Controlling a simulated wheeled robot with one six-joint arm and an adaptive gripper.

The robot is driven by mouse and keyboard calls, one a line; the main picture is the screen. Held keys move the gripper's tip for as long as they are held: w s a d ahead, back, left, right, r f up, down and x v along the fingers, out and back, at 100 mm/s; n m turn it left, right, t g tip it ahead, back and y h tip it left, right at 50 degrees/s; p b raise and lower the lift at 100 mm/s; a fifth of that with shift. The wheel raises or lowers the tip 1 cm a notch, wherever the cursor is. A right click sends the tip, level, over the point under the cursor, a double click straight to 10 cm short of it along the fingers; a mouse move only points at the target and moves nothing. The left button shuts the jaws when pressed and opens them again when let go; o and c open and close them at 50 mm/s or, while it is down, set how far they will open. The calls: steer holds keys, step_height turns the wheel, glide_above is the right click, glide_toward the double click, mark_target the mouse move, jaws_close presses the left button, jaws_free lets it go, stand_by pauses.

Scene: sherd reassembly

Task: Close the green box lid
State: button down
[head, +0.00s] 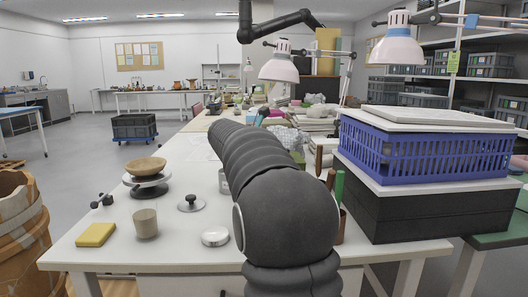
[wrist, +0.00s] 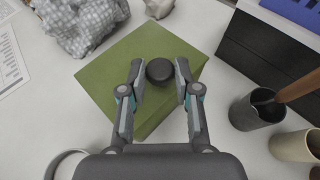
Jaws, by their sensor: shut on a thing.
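The green box lid (wrist: 118,68) lies below my gripper (wrist: 160,72) in the wrist view, its flat green top turned at an angle. A round black knob (wrist: 160,70) stands on it, between my two fingertips. My gripper is shut on this knob. A darker green strip shows along the lid's lower right edge; whether the lid sits flush on the box cannot be told.
Grey crumpled wrapping (wrist: 82,25) lies close at the upper left. A dark cup (wrist: 250,112) with a brown handle and a beige cup (wrist: 292,146) stand at the right. A black box (wrist: 270,50) and blue crate (head: 425,150) bound the right side.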

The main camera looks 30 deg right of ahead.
steer(key=shift+s, duration=0.1)
steer(key=c, duration=0.8)
jaws_free()
steer(key=shift+a, duration=0.15)
steer(key=v, duration=1.2)
steer(key=shift+r, duration=0.1)
